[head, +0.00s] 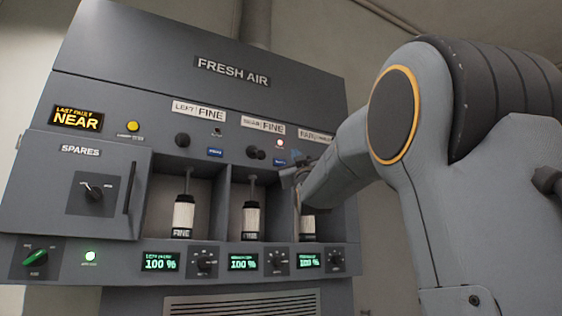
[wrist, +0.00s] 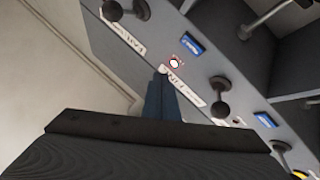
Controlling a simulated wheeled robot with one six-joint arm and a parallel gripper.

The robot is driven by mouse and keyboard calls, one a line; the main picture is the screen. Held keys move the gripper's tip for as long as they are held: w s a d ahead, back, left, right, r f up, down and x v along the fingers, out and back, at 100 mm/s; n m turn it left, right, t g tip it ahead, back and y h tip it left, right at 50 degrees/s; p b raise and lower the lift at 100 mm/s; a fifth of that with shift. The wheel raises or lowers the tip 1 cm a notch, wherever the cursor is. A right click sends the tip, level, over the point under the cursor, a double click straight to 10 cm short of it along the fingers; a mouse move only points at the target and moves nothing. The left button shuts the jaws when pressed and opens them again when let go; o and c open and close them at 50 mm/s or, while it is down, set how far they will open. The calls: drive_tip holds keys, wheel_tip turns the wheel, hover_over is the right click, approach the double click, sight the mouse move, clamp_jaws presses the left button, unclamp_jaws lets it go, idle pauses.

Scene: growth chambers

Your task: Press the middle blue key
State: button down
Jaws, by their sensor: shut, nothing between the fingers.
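The middle blue key (head: 279,162) is small and sits right of the middle black knob, below a lit lamp, on the grey FRESH AIR cabinet. In the wrist view it is the upper blue key (wrist: 193,46), with the lit lamp (wrist: 174,63) beside it. My gripper (head: 288,174) is in front of the cabinet near this key; in the wrist view its narrow shut fingers (wrist: 158,78) hold nothing. The fingertips appear apart from the key. The left blue key (head: 215,152) also shows in the wrist view (wrist: 266,119). My arm hides the right key's area.
Black knobs (head: 183,140) (wrist: 220,88) stick out beside the keys. Below are open bays with bottle-like cartridges (head: 183,217). Dials and green 100 % displays (head: 160,262) line the lower edge. A yellow lamp (head: 133,126) is at the left.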

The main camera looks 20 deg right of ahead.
sight(285, 163)
drive_tip(key=shift+w+a+p, duration=0.15)
drive_tip(key=shift+w+p, duration=0.85)
drive_tip(key=shift+w, duration=2.4)
drive_tip(key=shift+w+b, duration=0.3)
drive_tip(key=shift+w, duration=0.1)
drive_tip(key=shift+w, duration=0.35)
drive_tip(key=shift+s+b, duration=0.75)
drive_tip(key=shift+b, duration=0.15)
